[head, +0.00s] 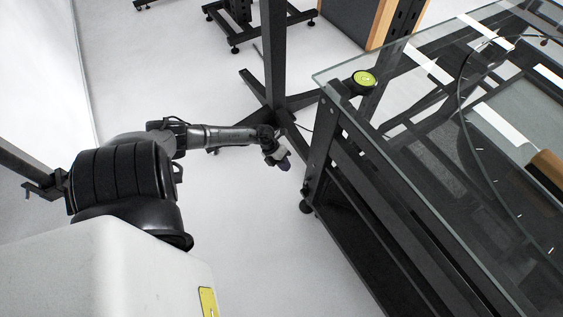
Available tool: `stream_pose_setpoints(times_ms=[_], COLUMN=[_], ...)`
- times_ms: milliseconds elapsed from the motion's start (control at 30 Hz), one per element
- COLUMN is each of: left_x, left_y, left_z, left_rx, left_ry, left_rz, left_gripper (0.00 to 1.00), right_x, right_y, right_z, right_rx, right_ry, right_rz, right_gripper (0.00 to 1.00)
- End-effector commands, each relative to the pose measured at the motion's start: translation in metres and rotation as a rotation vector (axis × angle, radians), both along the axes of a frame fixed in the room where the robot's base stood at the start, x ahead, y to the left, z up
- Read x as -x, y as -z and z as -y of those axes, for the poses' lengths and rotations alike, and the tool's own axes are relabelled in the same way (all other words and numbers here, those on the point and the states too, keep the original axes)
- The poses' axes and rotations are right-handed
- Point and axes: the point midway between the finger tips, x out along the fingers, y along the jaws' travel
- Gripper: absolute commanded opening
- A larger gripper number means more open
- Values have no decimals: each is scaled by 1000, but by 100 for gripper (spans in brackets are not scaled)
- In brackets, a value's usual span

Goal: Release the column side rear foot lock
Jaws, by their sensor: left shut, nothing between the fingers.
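My left gripper (283,161) is at the end of my left arm, which reaches in from the left. It is shut and holds nothing. It is low beside the dark frame of the glass-topped table (318,150), near a corner leg. A black foot or caster (306,207) shows at the bottom of that frame, below and right of the gripper. A black column (273,60) with splayed base legs (255,85) stands just behind the gripper. I cannot make out a foot lock clearly at this size. My right gripper is not in view.
The glass top (430,200) overhangs the dark frame on the right. A cable (460,110) runs over the glass. The white floor (240,220) left of the table is clear.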

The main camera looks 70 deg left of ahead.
Motion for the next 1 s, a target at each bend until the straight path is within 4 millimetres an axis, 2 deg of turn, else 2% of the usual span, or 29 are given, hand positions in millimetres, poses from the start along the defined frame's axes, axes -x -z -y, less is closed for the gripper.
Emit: stream_pose_setpoints(times_ms=[33, 267, 533, 1000], left_x=[-5, -20, -37, -42], left_y=[14, 44, 49, 49], left_z=[5, 24, 46, 51], left_rx=[3, 2, 1, -1], left_ry=[-1, 0, 0, -1], left_rz=[3, 1, 2, 0], left_gripper=[0, 0, 0, 0], right_x=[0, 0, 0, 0], right_y=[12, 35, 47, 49], right_z=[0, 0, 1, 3], right_rx=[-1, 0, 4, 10], right_ry=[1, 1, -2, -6], right_rz=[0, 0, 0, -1], right_gripper=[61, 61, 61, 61])
